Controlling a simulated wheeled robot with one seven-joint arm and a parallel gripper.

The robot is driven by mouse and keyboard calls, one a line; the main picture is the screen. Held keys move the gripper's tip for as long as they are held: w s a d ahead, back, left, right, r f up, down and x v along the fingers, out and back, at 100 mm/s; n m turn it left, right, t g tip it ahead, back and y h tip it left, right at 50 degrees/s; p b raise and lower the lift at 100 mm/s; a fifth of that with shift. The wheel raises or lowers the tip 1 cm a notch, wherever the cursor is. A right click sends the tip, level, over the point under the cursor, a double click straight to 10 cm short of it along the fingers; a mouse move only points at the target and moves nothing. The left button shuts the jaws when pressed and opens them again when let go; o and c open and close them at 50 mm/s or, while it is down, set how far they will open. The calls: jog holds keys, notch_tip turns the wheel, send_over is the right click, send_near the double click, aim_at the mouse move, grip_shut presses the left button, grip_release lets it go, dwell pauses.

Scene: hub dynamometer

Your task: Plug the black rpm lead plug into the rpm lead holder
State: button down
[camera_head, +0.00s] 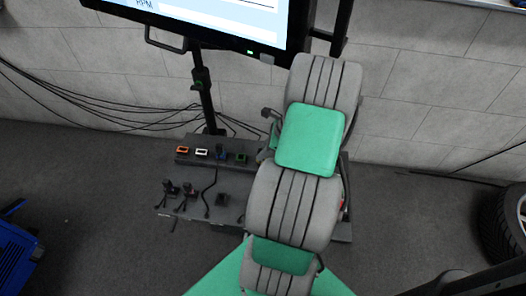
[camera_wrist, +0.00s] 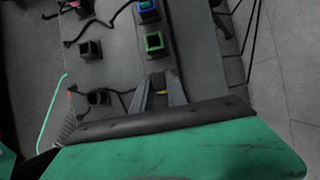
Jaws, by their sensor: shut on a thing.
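My gripper (camera_wrist: 159,82) shows in the wrist view with both grey fingers close together, pointing toward the green-rimmed socket (camera_wrist: 154,42). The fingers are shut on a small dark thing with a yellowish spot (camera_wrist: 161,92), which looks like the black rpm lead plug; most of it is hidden. A dark, empty-looking holder (camera_wrist: 90,50) stands left of the socket, and another dark holder (camera_wrist: 98,97) stands left of the fingers with a black lead beside it. I cannot tell which is the rpm lead holder. In the head view my arm hides the gripper.
The panel's raised row carries orange (camera_head: 182,150), white (camera_head: 201,152), blue (camera_head: 221,154) and green (camera_head: 241,157) sockets. Plugs with leads (camera_head: 190,189) stand on the lower base at left. A monitor (camera_head: 215,18) is above, and loose cables (camera_head: 110,115) lie behind.

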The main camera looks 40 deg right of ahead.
jog(key=shift+r, duration=0.1)
dwell(0.3)
jog(key=shift+r+p, duration=2.05)
jog(key=shift+p, duration=0.45)
jog(key=s+a+p, duration=0.4)
jog(key=a, duration=0.2)
jog(key=shift+s, duration=0.4)
jog(key=s+d+p, duration=0.1)
jog(key=s+d, duration=0.3)
jog(key=s, duration=0.2)
jog(key=shift+d, duration=0.2)
